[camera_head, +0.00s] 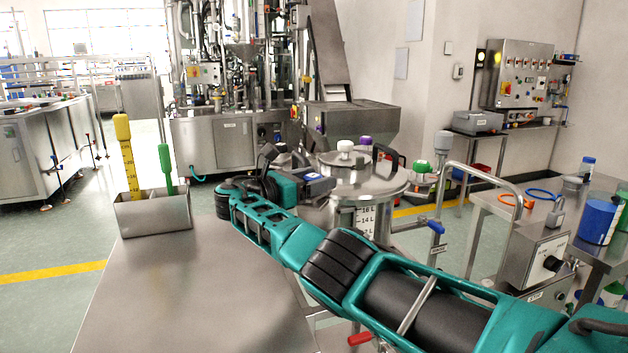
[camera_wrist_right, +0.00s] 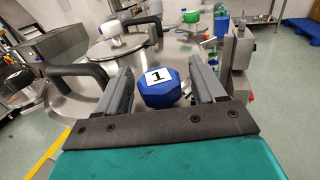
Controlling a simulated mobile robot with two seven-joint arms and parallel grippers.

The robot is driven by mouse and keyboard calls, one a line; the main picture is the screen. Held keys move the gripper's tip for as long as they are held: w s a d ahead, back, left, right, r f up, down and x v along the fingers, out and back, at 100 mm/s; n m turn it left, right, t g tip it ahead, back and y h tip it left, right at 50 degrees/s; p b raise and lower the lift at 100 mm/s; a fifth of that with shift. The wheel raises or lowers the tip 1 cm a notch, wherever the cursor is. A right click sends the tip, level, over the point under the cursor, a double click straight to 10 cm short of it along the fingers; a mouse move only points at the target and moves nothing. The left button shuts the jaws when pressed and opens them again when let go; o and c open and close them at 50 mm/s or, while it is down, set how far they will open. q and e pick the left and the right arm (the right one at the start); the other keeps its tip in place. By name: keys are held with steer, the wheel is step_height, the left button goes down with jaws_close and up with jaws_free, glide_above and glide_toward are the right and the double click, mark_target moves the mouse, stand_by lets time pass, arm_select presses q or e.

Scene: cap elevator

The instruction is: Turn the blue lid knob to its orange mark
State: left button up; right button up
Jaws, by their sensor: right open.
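The blue lid knob (camera_wrist_right: 162,88) shows in the right wrist view, with a white label reading 1 on its top. It sits on the steel vessel lid. My right gripper (camera_wrist_right: 163,76) is open, with one grey finger on each side of the knob. A gap shows on both sides, so it does not appear gripped. I cannot make out the orange mark in either view. My left gripper is not in view.
A black handle (camera_wrist_right: 82,76) lies left of the gripper in the wrist view. A steel bin (camera_head: 153,213) holds yellow and green gauges. The front steel table is otherwise clear.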

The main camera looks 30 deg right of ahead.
arm_select(q)
steer(key=b, duration=0.1)
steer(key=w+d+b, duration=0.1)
steer(key=b, duration=0.1)
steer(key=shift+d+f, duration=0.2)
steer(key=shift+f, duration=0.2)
arm_select(e)
steer(key=a, duration=1.3)
steer(key=shift+s, duration=0.45)
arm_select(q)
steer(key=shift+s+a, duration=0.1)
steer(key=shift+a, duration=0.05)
